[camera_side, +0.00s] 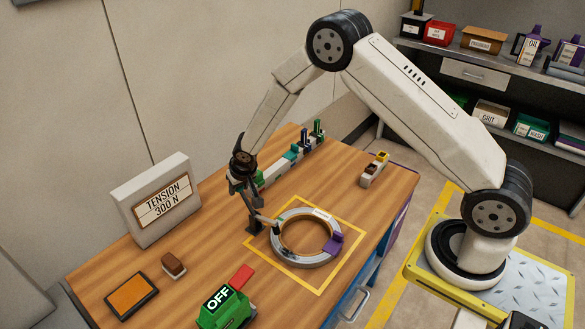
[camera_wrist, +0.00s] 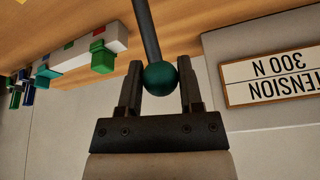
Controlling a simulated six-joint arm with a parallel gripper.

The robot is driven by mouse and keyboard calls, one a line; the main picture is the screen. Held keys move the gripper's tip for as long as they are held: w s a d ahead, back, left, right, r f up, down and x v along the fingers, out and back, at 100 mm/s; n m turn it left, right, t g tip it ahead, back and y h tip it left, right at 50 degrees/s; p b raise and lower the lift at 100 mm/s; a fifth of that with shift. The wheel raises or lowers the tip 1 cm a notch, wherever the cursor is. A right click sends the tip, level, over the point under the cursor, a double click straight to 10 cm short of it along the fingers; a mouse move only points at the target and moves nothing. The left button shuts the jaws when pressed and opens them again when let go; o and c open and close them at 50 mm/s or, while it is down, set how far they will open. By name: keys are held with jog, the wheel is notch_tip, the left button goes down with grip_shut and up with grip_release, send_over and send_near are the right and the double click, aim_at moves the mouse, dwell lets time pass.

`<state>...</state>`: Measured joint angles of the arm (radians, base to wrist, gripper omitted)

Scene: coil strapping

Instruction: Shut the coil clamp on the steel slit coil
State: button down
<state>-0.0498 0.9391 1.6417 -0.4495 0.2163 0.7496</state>
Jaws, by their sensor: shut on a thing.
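The steel slit coil (camera_side: 278,247) is a grey ring lying flat inside a yellow square outline on the wooden bench. A white label and a purple piece (camera_side: 334,243) sit on it. The coil clamp (camera_side: 254,229) stands at the coil's left edge, with a dark base and a short arm reaching to the ring. Its dark lever rises steeply, tilted to the left. My gripper (camera_side: 240,185) is at the lever's top, above and left of the coil. In the wrist view my gripper (camera_wrist: 160,88) is shut on the lever's green ball knob (camera_wrist: 160,75). The coil is out of the wrist view.
A "TENSION 300 N" sign (camera_side: 155,199) stands left of the arm. A green box marked "OFF" (camera_side: 225,306), a brown block (camera_side: 173,264) and a dark-framed pad (camera_side: 131,295) are at the front. A row of coloured blocks (camera_side: 290,158) lies behind.

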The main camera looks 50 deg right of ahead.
jog(key=shift+s+d+r, duration=0.1)
jog(key=shift+s+r, duration=0.05)
jog(key=shift+s, duration=0.45)
jog(key=shift+s+r, duration=0.1)
jog(key=shift+s, duration=0.45)
jog(key=shift+c, duration=1.4)
grip_release()
jog(key=shift+w+r, duration=0.1)
jog(key=shift+r, duration=0.1)
jog(key=shift+v, duration=0.8)
jog(key=v, duration=0.6)
